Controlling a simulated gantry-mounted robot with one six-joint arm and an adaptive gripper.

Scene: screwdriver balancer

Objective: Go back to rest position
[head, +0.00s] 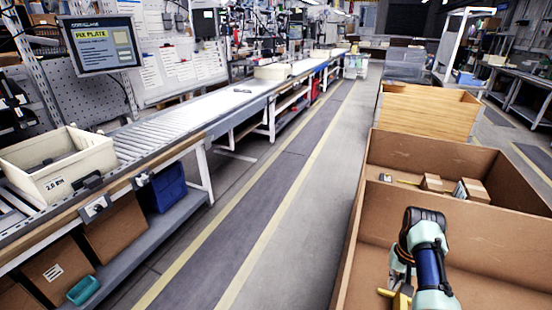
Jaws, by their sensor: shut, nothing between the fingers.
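My gripper (398,292) is low at the right in the head view, at the bottom edge of the picture. It is over or inside the near part of a large brown bin (375,220); I cannot tell its exact height. Its fingers are small and partly cut off by the picture edge. It is shut and holds nothing. My arm comes up beside it and bends at a dark joint.
Small cardboard boxes (432,183) lie in the bin's far part. A wooden crate (430,110) stands behind it. At left, a roller conveyor (165,128) carries a white bin (85,168); a monitor (98,45) reads "FIX PLATE". The aisle floor (290,220) between is clear.

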